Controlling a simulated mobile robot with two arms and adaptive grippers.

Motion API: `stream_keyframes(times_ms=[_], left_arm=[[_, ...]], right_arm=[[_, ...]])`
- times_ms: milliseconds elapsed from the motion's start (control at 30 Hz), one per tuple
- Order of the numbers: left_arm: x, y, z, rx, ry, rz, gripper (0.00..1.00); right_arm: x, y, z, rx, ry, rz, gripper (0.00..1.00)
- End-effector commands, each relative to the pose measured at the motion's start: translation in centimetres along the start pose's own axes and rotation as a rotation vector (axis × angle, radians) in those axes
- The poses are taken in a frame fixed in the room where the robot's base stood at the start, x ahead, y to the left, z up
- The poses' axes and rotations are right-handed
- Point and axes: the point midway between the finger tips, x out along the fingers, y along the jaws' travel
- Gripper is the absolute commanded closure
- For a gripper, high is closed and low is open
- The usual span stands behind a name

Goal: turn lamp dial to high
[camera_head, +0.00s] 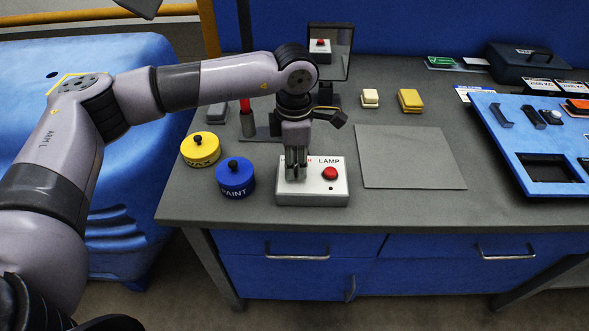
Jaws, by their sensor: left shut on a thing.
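A white box (314,194) labelled LAMP sits on the grey bench near its front edge. A red knob or button (330,173) shows on the right of its top, with a small dark dot below it. My left gripper (296,174) points down onto the left part of the box top and is shut there on something its fingers hide, perhaps the dial. The dial and its setting cannot be made out. My right gripper is not in view.
A yellow tin (201,152) and a blue PAINT tin (235,180) stand left of the box. A mirror (331,52) stands behind. A flat grey mat (411,158) lies to the right, with a blue tool tray (533,166) beyond it.

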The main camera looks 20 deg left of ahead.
Motion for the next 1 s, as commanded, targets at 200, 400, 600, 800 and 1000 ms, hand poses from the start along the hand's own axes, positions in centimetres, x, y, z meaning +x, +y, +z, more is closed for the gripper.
stream_keyframes(times_ms=[200,400,600,800,1000], left_arm=[[0.1,0.1,0.0,0.104,-0.001,0.002,1.0],[0.0,0.1,0.0,0.15,-0.001,0.002,1.0],[-0.1,0.1,0.0,0.165,0.0,0.002,1.0],[-0.1,0.1,0.0,0.165,0.0,0.002,1.0],[-0.1,0.1,0.0,0.164,0.0,0.002,0.66]], right_arm=[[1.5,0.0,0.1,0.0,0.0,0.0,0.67],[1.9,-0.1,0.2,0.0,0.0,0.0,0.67],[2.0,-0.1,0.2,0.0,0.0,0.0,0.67],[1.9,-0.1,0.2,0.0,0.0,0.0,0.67],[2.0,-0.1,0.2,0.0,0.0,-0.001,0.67]])
